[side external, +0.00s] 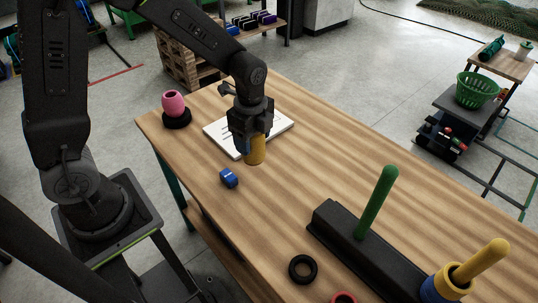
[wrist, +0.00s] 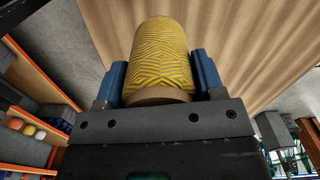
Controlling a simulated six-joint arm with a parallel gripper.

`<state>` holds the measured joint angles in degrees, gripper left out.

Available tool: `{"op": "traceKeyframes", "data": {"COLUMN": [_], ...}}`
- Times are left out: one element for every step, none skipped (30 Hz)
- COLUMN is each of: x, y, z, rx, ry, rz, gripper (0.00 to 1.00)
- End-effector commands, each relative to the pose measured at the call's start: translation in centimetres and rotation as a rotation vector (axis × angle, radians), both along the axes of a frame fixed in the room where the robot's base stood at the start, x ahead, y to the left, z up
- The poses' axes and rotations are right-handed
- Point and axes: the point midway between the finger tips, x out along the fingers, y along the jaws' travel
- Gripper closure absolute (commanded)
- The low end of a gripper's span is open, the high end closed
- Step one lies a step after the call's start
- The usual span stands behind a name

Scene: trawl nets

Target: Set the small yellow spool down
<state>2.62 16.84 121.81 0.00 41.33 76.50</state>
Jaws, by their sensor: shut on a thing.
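The small yellow spool (side external: 254,151) is upright in my gripper (side external: 254,134), below the dark jaws in the side view. In the wrist view the spool (wrist: 160,52) shows patterned yellow winding and a tan rim, between two blue fingers of my gripper (wrist: 160,76). My gripper is shut on it. The spool is over the wooden table (side external: 330,150), by the front edge of a white open booklet (side external: 222,137). I cannot tell whether its lower end touches the table.
A small blue item (side external: 229,178) lies close in front. A black base (side external: 345,232) carries a green peg (side external: 378,200); a yellow peg (side external: 484,261) stands right. A black ring (side external: 291,269) lies near the front. The table's middle is clear.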

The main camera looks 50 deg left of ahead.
Motion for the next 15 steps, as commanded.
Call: {"op": "traceKeyframes", "data": {"x": [0.1, 0.2, 0.5, 0.9, 1.4, 2.2, 3.0, 3.8, 5.1, 6.0, 7.0, 8.4, 9.3, 10.2, 11.4], "y": [0.5, 0.6, 0.8, 1.0, 1.1, 1.2, 1.2, 1.3, 1.3, 1.4, 1.5, 1.6, 1.7, 1.7, 1.9], "z": [0.3, 0.4, 0.6, 0.7, 0.7, 0.8, 0.9, 0.9, 1.0, 1.0, 1.1, 1.1, 1.1, 1.1, 1.1], "rx": [0.000, 0.000, 0.000, 0.000, 0.000, 0.000, 0.000, 0.000, 0.000, 0.000, 0.000, 0.000, 0.000, 0.000, 0.000], "ry": [-0.001, 0.000, -0.001, -0.002, -0.002, 0.000, -0.002, -0.001, -0.001, -0.001, -0.001, 0.000, -0.001, 0.000, 0.000], "rz": [0.002, 0.000, -0.004, -0.006, -0.011, -0.019, -0.026, -0.033, -0.046, -0.055, -0.064, -0.078, -0.087, -0.097, -0.110], "gripper": [0.64, 0.64, 0.64, 0.64, 0.64, 0.64, 0.64, 0.64, 0.64, 0.64, 0.64, 0.64, 0.64, 0.64, 0.64]}}
